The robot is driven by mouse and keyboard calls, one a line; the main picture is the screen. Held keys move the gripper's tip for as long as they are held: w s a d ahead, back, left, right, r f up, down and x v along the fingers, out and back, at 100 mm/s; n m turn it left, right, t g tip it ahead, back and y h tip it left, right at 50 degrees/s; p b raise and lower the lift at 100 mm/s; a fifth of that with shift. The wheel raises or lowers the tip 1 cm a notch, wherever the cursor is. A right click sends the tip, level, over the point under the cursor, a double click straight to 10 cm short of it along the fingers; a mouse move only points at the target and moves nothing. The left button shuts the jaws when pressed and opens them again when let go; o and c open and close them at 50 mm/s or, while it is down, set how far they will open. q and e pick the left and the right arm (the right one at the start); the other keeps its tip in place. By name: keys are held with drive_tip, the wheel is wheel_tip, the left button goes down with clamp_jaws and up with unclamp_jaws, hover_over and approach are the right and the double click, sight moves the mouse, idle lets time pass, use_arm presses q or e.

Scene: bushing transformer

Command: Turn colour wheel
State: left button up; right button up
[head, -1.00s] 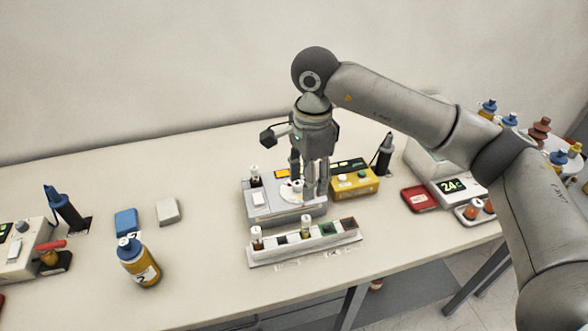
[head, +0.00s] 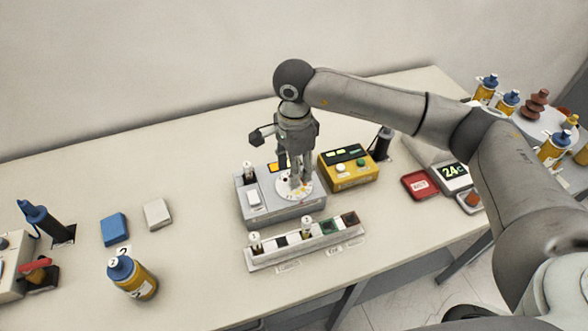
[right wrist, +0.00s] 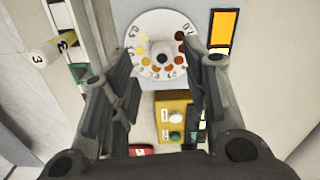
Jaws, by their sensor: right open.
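The colour wheel is a white disc (head: 308,189) with a ring of coloured dots, on top of a grey device (head: 284,214) in the middle of the table. In the right wrist view the wheel (right wrist: 144,27) shows dots from yellow to dark red, numbers and a dark central knob (right wrist: 161,57). My right gripper (head: 297,182) points down over the wheel. In the right wrist view its fingers (right wrist: 165,75) are spread apart, one on each side of the wheel's lower part, with nothing between them. Contact with the wheel cannot be told. My left gripper is not in view.
A yellow box with buttons (head: 349,172) stands close right of the device. A rack with vials (head: 305,243) lies in front. A numbered bottle (head: 133,278), blue block (head: 114,229) and white block (head: 157,213) stand left, with clear table between them and the device.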

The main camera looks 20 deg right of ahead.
drive_tip(key=f, duration=0.3)
drive_tip(key=shift+w+p, duration=0.2)
drive_tip(key=shift+p, duration=0.1)
drive_tip(key=shift+s+f, duration=0.15)
drive_tip(key=shift+f, duration=0.05)
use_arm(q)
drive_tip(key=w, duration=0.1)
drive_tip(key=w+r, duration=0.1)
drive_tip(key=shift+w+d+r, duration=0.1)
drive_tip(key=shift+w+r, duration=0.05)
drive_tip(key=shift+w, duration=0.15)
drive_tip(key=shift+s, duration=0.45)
use_arm(e)
clamp_jaws()
